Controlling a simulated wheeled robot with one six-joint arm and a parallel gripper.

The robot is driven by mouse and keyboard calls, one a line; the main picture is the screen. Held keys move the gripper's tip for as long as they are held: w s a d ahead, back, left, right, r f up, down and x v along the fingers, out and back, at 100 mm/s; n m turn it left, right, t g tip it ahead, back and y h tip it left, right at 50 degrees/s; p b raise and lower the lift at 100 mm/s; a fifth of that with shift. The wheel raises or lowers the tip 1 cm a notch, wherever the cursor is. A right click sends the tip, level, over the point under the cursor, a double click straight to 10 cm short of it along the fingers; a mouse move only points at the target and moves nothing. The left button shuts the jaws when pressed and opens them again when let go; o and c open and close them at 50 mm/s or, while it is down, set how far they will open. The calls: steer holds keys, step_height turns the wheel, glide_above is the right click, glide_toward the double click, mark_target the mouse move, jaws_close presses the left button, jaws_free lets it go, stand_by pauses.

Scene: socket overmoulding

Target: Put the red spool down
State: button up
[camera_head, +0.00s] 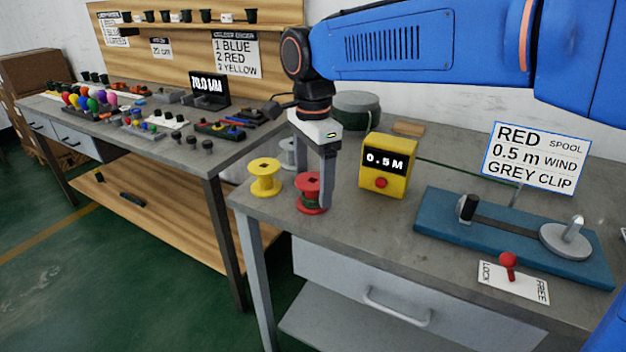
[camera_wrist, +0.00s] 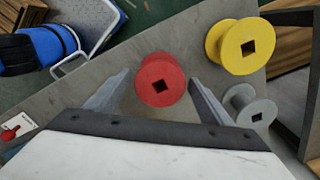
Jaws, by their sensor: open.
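The red spool (camera_head: 308,192) stands upright on the grey table near its left front corner. It has something dark green wound around its core. My gripper (camera_head: 326,200) is lowered at the spool, with a finger beside it in the head view. In the wrist view the red spool (camera_wrist: 160,79) lies between the two spread fingers of my gripper (camera_wrist: 158,92), with gaps on both sides. The fingers are open. A yellow spool (camera_head: 264,177) stands to the left of the red one, and a grey spool (camera_head: 289,153) stands behind, partly hidden by my arm.
A blue winding fixture (camera_head: 450,222), a red lever (camera_head: 508,261) and a sign (camera_head: 535,157) are farther right. The table edge is close in front. A cluttered second bench (camera_head: 170,140) stands left.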

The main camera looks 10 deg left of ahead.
step_height(320, 180, up, 12)
stand_by(0.6)
steer(key=shift+r, duration=0.1)
